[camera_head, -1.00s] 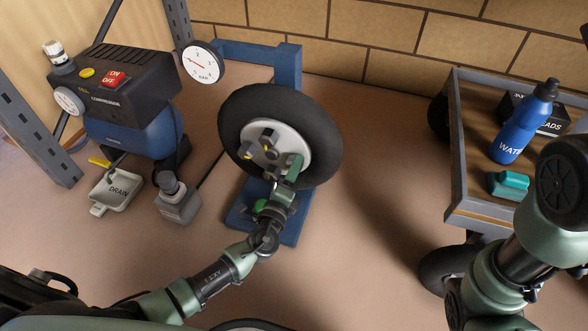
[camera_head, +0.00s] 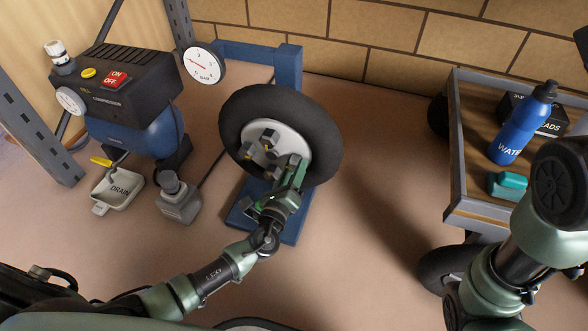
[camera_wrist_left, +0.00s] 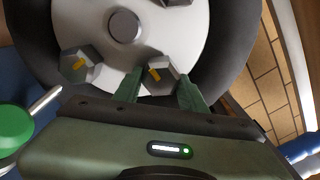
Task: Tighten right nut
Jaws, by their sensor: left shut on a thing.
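A black-tyred wheel (camera_head: 327,150) with a pale hub (camera_head: 288,134) stands on a blue stand. Grey nuts with yellow marks sit on the hub: a top nut (camera_head: 269,137), a left nut (camera_head: 247,152) and the right nut (camera_wrist_left: 160,76). My left gripper (camera_head: 292,167) is at the lower right of the hub. In the left wrist view its two green fingers (camera_wrist_left: 159,82) are shut on the right nut, one on each side. The left nut (camera_wrist_left: 80,66) is clear of the fingers there. My right gripper is out of view; only its arm shows at the right.
A cart (camera_head: 455,150) at the right carries a blue water bottle (camera_head: 522,125) and a teal item (camera_head: 508,185). A green knob (camera_wrist_left: 12,125) shows beside the left gripper. The floor between wheel and cart is clear.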

